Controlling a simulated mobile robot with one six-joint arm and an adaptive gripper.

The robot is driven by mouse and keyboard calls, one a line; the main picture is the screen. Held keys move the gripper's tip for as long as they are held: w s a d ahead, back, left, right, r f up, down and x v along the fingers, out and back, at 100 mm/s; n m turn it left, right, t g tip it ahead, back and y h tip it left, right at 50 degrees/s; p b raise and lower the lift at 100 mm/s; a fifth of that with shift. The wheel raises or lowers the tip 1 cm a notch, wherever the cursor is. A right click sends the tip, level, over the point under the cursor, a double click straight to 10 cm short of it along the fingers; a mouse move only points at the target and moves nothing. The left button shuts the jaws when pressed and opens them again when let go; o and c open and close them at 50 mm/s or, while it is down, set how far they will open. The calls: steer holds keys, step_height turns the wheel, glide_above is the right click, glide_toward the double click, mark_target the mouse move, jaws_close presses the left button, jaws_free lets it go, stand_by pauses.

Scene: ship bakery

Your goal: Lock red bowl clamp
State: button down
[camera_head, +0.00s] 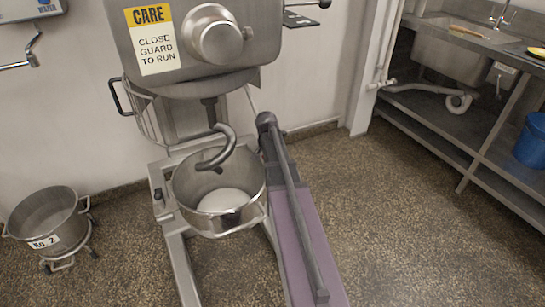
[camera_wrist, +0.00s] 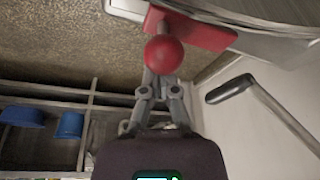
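The red clamp shows in the wrist view as a red bracket (camera_wrist: 203,32) beside the metal bowl, with a red ball knob (camera_wrist: 164,53) at its end. My gripper (camera_wrist: 160,78) is right at the knob, its fingers close together. The knob covers the fingertips, so I cannot tell whether they touch it. In the head view the steel mixer bowl (camera_head: 248,191) sits under the mixer head (camera_head: 195,65), with the dough hook (camera_head: 228,146) reaching into it. The red clamp and my gripper do not show in the head view.
A black-gripped handle (camera_wrist: 230,88) is right of my gripper in the wrist view. A sink counter with shelves (camera_head: 450,118) and a blue bucket (camera_head: 532,141) are at right. Floor between is clear.

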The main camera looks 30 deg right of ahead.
steer(key=shift+d, duration=0.15)
step_height(320, 180, up, 9)
steer(key=p, duration=0.8)
steer(key=shift+d+p, duration=0.3)
steer(key=shift+p, duration=0.05)
stand_by(0.5)
steer(key=shift+f, duration=0.1)
stand_by(0.6)
